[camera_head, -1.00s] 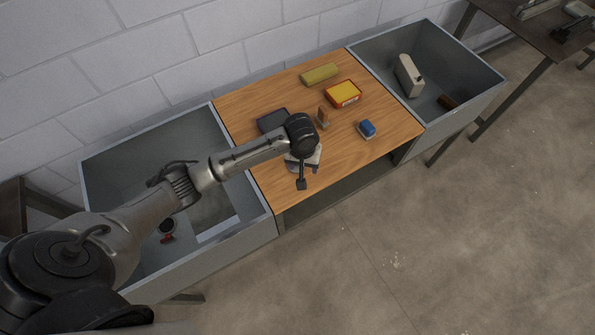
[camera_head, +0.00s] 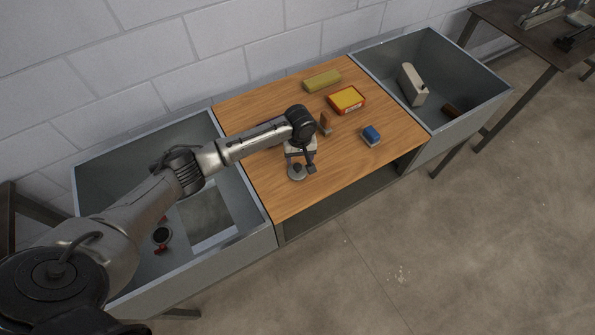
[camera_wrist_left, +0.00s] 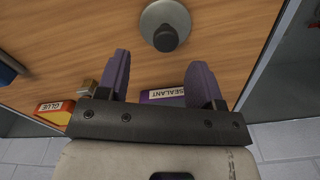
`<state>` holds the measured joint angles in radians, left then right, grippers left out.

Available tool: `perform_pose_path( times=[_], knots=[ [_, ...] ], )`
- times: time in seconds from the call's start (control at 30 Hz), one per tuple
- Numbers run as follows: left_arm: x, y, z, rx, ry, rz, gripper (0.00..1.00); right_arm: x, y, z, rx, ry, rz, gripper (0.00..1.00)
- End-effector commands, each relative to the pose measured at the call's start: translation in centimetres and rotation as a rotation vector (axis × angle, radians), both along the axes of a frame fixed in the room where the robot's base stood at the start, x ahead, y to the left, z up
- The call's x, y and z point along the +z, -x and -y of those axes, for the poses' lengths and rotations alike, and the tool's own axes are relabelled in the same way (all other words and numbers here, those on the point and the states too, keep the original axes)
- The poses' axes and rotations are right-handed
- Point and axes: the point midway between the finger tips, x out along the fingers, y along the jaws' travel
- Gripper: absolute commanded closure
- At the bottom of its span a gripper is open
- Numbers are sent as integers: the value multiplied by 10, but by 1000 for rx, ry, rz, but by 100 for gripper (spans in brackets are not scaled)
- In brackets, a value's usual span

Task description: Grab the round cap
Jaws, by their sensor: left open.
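The round cap (camera_head: 297,174) is a grey disc with a dark knob, lying on the wooden table near its front edge. In the left wrist view the cap (camera_wrist_left: 165,17) is at the top centre, just beyond my fingertips. My left gripper (camera_head: 301,163) is above the table beside the cap. In the left wrist view its two purple fingers (camera_wrist_left: 160,62) are spread apart with nothing held between them; the knob lies ahead of the gap. My right gripper is not in view.
A purple sealant box (camera_wrist_left: 163,96) lies under my gripper. A wooden block (camera_head: 325,123), a blue item (camera_head: 371,135), a yellow-red glue box (camera_head: 346,100) and an olive block (camera_head: 322,80) are on the table (camera_head: 285,203). Grey bins (camera_head: 262,240) (camera_head: 480,108) flank it.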

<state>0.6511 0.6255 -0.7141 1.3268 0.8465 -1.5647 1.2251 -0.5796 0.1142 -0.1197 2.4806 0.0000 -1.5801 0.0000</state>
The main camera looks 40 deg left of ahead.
Motion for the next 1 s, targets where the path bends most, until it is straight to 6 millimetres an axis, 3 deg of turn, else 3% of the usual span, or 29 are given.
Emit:
perform_pose_path(
  times=[0.17, 0.53, 0.87, 1.0],
  knots=[
    [-8, 1, 0, -1, 0, 0, 39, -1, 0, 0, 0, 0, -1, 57],
    [-50, 7, -2, -1, 0, 0, 39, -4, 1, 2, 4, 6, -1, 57],
    [-55, 7, -2, -2, 0, 1, 39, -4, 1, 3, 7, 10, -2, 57],
    [-55, 7, -2, -1, 0, 1, 50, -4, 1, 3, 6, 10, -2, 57]
  ],
)
